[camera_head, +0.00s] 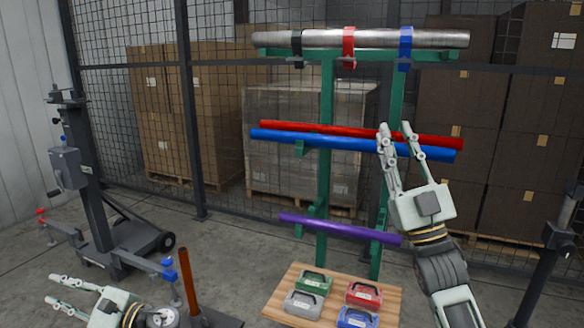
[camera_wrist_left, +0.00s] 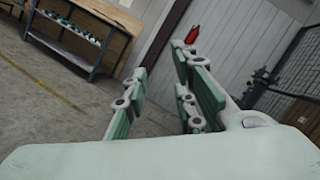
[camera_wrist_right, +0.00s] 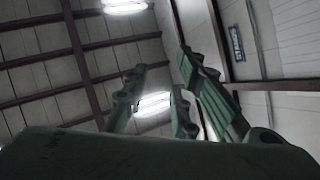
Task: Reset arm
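My right gripper (camera_head: 395,132) is raised in front of the green rack, fingers pointing up, apart and with nothing between them. In the right wrist view its open fingers (camera_wrist_right: 160,95) point at the ceiling. My left gripper (camera_head: 52,289) is low at the bottom left of the head view, fingers pointing left. In the left wrist view its fingers (camera_wrist_left: 155,85) are apart and empty, facing a wall and a workbench.
The green rack (camera_head: 325,160) holds a grey pipe (camera_head: 440,39) with black, red and blue straps, plus red (camera_head: 290,127), blue (camera_head: 280,137) and purple (camera_head: 310,222) bars. Small coloured totes sit on a wooden board (camera_head: 279,296). A dark lift (camera_head: 92,190) stands left. A brown upright bar (camera_head: 188,280) is near my left gripper.

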